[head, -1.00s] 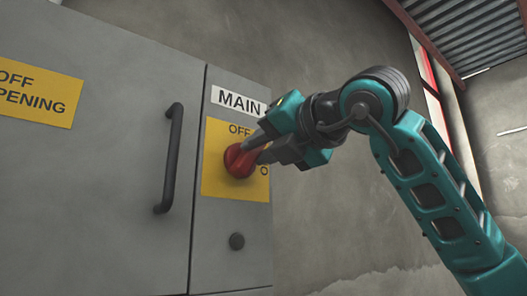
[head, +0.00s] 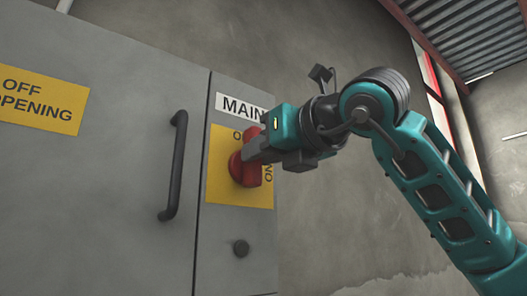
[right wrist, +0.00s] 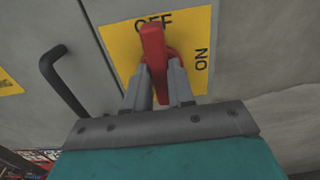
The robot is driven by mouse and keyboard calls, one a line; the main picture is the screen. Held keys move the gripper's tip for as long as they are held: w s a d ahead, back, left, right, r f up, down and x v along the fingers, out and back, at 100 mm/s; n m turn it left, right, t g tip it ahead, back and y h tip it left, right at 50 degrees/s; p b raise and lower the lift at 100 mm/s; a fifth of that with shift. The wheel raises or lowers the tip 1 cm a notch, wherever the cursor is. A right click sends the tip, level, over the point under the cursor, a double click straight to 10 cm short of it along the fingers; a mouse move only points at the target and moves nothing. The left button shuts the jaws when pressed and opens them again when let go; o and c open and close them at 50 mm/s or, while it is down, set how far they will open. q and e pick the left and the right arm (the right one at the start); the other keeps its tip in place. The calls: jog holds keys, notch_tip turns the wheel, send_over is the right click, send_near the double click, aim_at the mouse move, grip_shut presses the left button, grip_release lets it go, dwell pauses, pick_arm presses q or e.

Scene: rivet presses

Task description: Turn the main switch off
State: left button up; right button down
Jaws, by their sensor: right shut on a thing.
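The main switch is a red rotary handle (head: 249,172) on a yellow plate (head: 225,190), on the narrow right panel of a grey cabinet. My right gripper (head: 254,152) is shut on the red handle. In the right wrist view the handle (right wrist: 153,45) lies between the two fingers (right wrist: 160,68) and points up to the word OFF, covering part of it. The word ON stands to its right on the plate (right wrist: 120,48). My left gripper is out of view.
The grey cabinet door (head: 100,170) has a dark vertical bar handle (head: 175,165) left of the switch. Right of the cabinet is open room before a bare wall.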

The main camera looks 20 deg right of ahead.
jog(key=shift+f, duration=0.1)
dwell(0.3)
jog(key=c, duration=1)
grip_release()
jog(key=shift+o, duration=0.2)
jog(key=b+v, duration=0.2)
jog(key=v, duration=1.1)
